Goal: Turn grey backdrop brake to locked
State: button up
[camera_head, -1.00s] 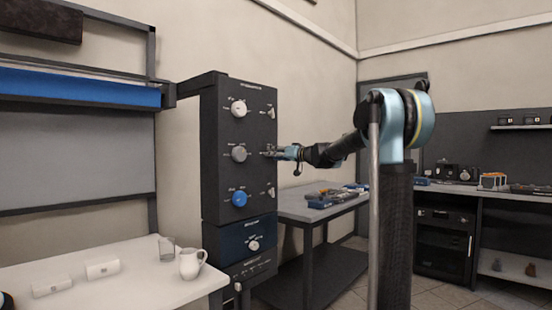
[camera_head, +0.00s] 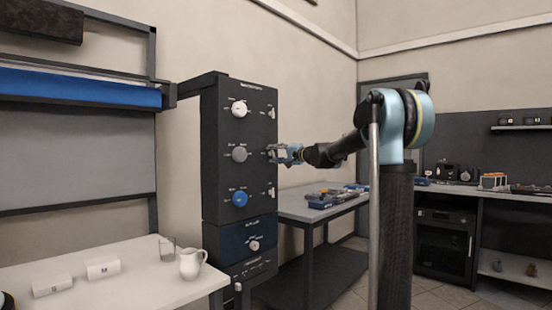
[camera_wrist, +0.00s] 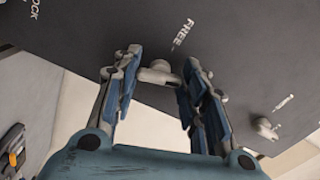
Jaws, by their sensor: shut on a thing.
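The grey backdrop knob (camera_head: 239,153) is the middle of three large round knobs on a tall dark panel. The small pale brake lever beside it is mostly hidden by my gripper (camera_head: 274,153) in the head view. In the wrist view the brake lever (camera_wrist: 158,73) sits between the two fingers of my gripper (camera_wrist: 162,66), which is shut on it. The word FREE is printed near the lever and the end of LOCK shows at the upper left. I cannot tell exactly where the lever points.
A white knob (camera_head: 239,109) and a blue knob (camera_head: 239,199) sit above and below, each with a small lever at its right. A second lever (camera_wrist: 265,129) shows in the wrist view. A white table (camera_head: 120,290) and a grey bench (camera_head: 300,208) flank the panel.

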jog(key=shift+w+d+m, duration=0.1)
jog(key=shift+d+m, duration=0.05)
jog(key=shift+m, duration=1.45)
jog(key=shift+f, duration=0.1)
jog(key=o, duration=1.1)
jog(key=shift+w+d, duration=0.1)
jog(key=shift+c, duration=0.2)
jog(key=v, duration=1.2)
